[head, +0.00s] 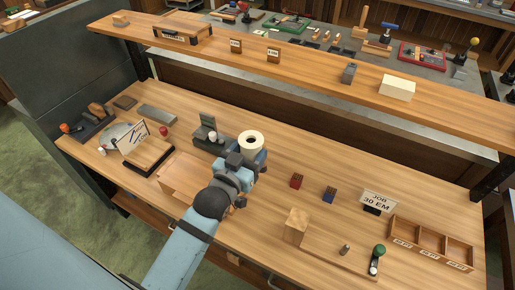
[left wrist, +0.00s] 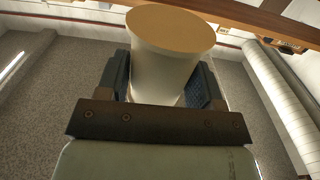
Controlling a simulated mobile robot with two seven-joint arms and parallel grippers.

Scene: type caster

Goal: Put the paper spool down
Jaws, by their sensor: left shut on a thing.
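The paper spool (head: 251,140) is a white roll with a dark hole in its top, near the middle of the bench in the head view. My left gripper (head: 250,157) is shut on the spool, its fingers on either side. In the left wrist view the pale spool (left wrist: 168,62) stands between the two dark finger pads (left wrist: 162,85), with a tan end face toward the top. The spool looks upright in the head view. Its lower part is hidden by the gripper, so I cannot tell whether it touches the bench. My right gripper is not in view.
The wooden bench (head: 275,222) has bare room right of my left arm. A dark stand (head: 207,130) is close left of the spool. Red (head: 297,181) and blue (head: 329,194) blocks, a job sign (head: 379,201) and a compartment tray (head: 431,243) are right. A raised shelf (head: 318,72) runs behind.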

